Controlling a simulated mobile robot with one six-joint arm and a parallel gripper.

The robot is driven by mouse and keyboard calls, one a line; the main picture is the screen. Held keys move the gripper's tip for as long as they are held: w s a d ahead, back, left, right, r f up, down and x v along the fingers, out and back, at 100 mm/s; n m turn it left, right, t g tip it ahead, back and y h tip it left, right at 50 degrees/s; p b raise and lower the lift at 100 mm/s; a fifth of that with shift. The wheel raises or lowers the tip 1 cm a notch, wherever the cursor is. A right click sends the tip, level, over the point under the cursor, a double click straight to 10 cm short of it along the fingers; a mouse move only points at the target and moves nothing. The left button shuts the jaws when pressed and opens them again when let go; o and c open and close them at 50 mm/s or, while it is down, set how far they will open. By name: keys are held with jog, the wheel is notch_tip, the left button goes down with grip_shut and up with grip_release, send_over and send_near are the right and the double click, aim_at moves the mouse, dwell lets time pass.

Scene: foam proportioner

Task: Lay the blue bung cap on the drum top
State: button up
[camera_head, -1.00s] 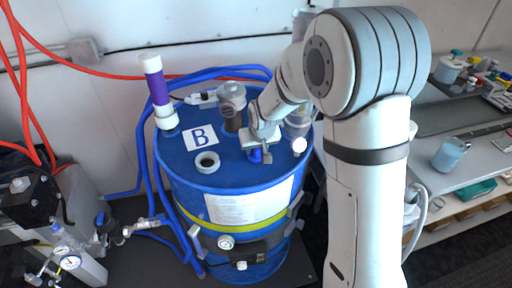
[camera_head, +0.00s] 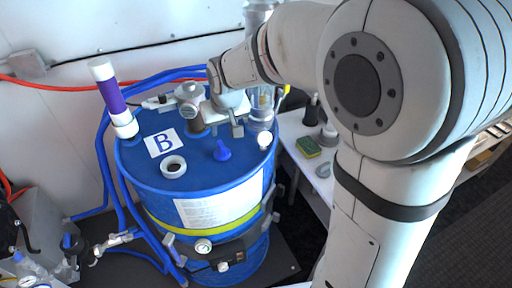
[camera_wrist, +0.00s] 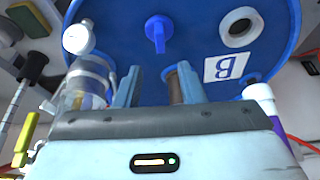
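The blue bung cap (camera_head: 222,151) sits on the blue drum top (camera_head: 205,176), right of the label B and clear of the open bung ring (camera_head: 173,167). Its narrow grip part points up. The wrist view shows the cap (camera_wrist: 156,34) beyond the fingertips, with nothing touching it. My gripper (camera_head: 224,122) is above and behind the cap in the head view. Its two fingers are apart and empty in the wrist view (camera_wrist: 158,85).
A purple-and-white tube (camera_head: 110,92) stands at the drum's left rear. A white round cap (camera_head: 265,140) and a clear cylinder (camera_head: 262,105) are at its right edge. Blue hoses run round the left side. A bench with a sponge (camera_head: 308,147) lies to the right.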

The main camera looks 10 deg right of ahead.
jog(key=s+d+r+m, duration=0.1)
jog(key=s+d, duration=0.6)
jog(key=s, duration=0.4)
jog(key=s+d+r+m+g+h, duration=0.1)
jog(key=s+d+m, duration=0.1)
jog(key=s+d, duration=0.6)
jog(key=s, duration=0.3)
